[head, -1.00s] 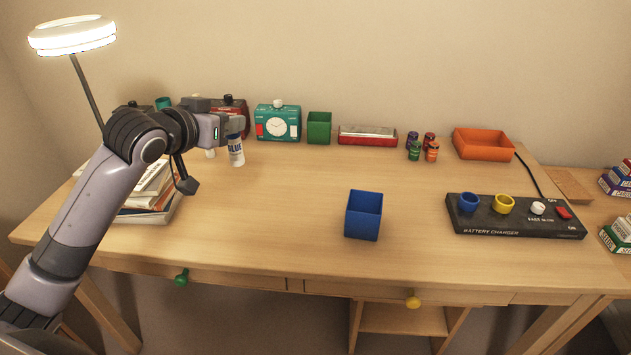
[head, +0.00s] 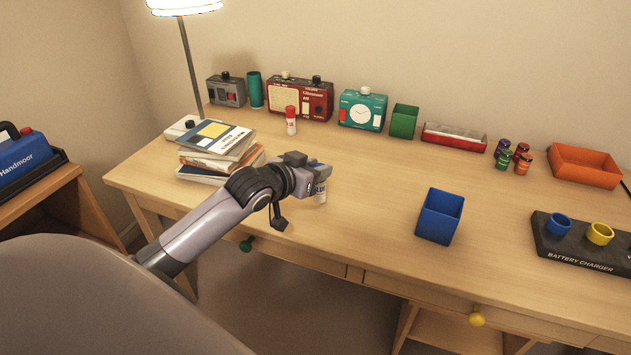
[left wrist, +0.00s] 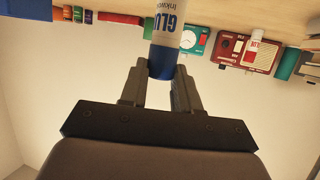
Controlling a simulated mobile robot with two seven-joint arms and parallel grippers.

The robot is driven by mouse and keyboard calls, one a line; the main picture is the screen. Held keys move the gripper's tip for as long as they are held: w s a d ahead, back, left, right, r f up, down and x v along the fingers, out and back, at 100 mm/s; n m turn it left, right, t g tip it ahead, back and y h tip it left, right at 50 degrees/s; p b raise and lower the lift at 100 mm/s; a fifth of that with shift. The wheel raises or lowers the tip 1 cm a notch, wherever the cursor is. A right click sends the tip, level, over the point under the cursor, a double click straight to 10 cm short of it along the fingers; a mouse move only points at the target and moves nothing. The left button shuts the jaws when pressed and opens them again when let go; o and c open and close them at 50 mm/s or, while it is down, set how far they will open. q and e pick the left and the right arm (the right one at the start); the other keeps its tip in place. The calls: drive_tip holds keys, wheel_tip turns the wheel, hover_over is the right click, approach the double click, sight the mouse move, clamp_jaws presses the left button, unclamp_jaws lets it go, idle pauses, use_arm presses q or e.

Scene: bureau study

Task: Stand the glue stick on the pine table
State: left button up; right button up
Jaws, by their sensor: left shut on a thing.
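The glue stick (head: 320,192) is a white tube with a blue cap. My left gripper (head: 321,172) is shut on it at the cap end, and the tube hangs below the fingers. In the left wrist view the glue stick (left wrist: 168,35) shows its blue cap between the fingertips (left wrist: 161,78), and its far end is out of frame. The light-wood table (head: 370,210) lies beneath, and the glue stick is over its front part. I cannot tell whether its lower end touches the top. My right gripper is not in view.
A blue box (head: 439,216) stands to the right, near a battery charger (head: 585,245). A radio (head: 300,98) and clock (head: 362,110) line the back. The table's middle is clear.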

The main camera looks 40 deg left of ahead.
use_arm(q)
drive_tip(key=shift+f, duration=1.5)
drive_tip(key=shift+f, duration=0.15)
drive_tip(key=o, duration=1)
drive_tip(key=shift+o, duration=0.2)
